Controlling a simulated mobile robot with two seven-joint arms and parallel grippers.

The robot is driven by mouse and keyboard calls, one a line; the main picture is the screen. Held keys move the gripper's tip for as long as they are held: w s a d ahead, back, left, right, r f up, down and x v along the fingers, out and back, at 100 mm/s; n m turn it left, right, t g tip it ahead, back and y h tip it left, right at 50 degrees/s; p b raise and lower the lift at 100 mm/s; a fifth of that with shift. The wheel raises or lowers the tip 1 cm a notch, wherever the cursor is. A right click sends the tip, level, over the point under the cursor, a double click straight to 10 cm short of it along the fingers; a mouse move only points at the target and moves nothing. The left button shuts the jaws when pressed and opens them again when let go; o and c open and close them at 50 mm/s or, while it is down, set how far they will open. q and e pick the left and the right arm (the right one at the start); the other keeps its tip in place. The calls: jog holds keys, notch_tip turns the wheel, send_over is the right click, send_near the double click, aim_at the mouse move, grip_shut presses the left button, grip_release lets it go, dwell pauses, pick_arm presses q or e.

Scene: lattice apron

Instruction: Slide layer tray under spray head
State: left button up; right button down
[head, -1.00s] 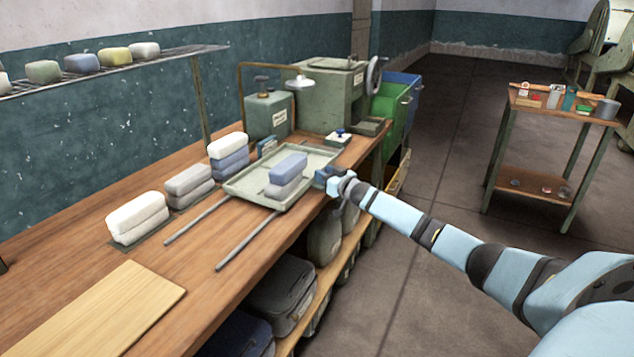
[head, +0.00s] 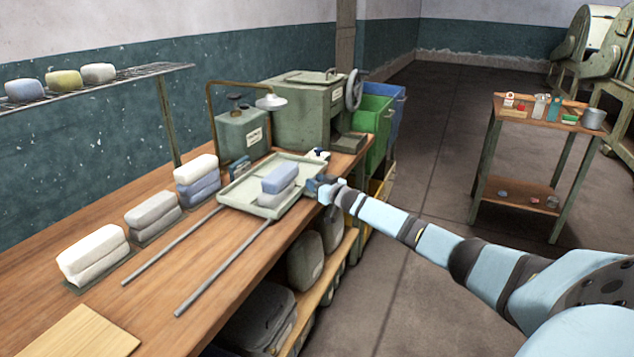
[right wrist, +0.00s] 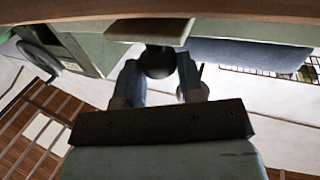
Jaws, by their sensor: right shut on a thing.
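The layer tray (head: 239,193) is a shallow pale green tray at the far end of two thin metal rails (head: 222,268) on the bench. A blue block (head: 280,177) on a grey block (head: 275,196) stands inside it. The spray head (head: 271,102) is a pale disc on a bent pipe, above the tray's far part in the picture; I cannot tell how exactly they line up. My right gripper (head: 318,187) is at the tray's right edge. In the right wrist view its fingers (right wrist: 160,85) are shut around a dark round knob (right wrist: 157,62). My left gripper is out of view.
A green tank (head: 242,134) and a machine with a handwheel (head: 353,90) stand behind the tray. Several block stacks, one white (head: 92,254), line the left of the rails. A small blue-and-white item (head: 318,154) lies near the tray's far corner. Bags fill the shelf below.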

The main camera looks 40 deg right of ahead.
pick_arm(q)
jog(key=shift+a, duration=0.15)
pick_arm(e)
jog(key=shift+d+r, duration=0.2)
jog(key=shift+d, duration=0.05)
jog(key=c, duration=0.9)
grip_release()
jog(key=shift+w, duration=0.1)
jog(key=shift+o, duration=0.6)
jog(key=shift+f, duration=0.2)
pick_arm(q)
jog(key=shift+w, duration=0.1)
pick_arm(e)
jog(key=shift+s, duration=0.25)
pick_arm(q)
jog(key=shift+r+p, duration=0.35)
jog(key=shift+p, duration=0.5)
pick_arm(e)
jog(key=s, duration=1.3)
jog(key=shift+s, duration=0.15)
